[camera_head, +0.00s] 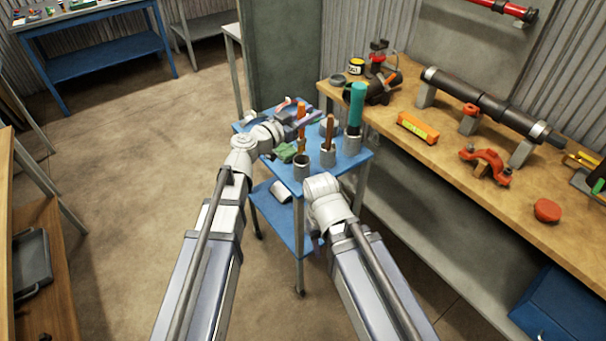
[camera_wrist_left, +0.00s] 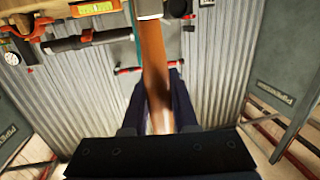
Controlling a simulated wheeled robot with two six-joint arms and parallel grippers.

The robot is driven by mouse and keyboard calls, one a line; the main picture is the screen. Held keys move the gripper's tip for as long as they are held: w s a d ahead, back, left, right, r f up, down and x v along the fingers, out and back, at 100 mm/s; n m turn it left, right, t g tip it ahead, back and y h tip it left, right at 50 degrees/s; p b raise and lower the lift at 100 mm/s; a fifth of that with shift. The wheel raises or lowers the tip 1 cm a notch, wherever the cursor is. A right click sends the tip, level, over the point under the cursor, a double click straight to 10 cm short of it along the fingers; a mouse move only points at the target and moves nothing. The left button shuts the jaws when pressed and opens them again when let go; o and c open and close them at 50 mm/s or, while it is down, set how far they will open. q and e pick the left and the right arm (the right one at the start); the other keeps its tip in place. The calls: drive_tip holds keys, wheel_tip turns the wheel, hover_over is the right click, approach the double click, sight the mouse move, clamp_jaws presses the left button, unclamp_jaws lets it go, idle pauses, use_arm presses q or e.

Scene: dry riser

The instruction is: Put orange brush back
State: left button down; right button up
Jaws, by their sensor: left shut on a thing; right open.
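The orange brush (camera_head: 301,113) is upright above the blue cart, with its lower end just above or at the mouth of a grey cup (camera_head: 302,167); I cannot tell which. My left gripper (camera_head: 297,118) is shut on the brush. In the left wrist view the orange handle (camera_wrist_left: 153,60) runs between the dark fingers, with a pale band near the top edge. Other grey cups hold a brown-handled brush (camera_head: 330,130) and a teal-handled brush (camera_head: 356,102). My right gripper (camera_head: 313,238) is low beside the cart, mostly behind its own wrist, open and empty.
The blue cart (camera_head: 354,161) also bears a green cloth (camera_head: 286,152) and several small items near my left wrist. A wooden workbench (camera_head: 455,165) with a dark pipe (camera_head: 483,101) and an orange level (camera_head: 417,128) stands right. Open floor lies to the left.

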use_arm(q)
wheel_tip(320, 180, down, 10)
drive_tip(key=b, duration=0.9)
drive_tip(key=shift+b, duration=0.35)
drive_tip(key=shift+f, duration=0.15)
drive_tip(key=c, duration=0.7)
unclamp_jaws()
approach(305, 145)
drive_tip(key=shift+w+a+f+p, duration=0.2)
drive_tip(key=shift+w+p, duration=0.1)
drive_tip(key=shift+w, duration=0.15)
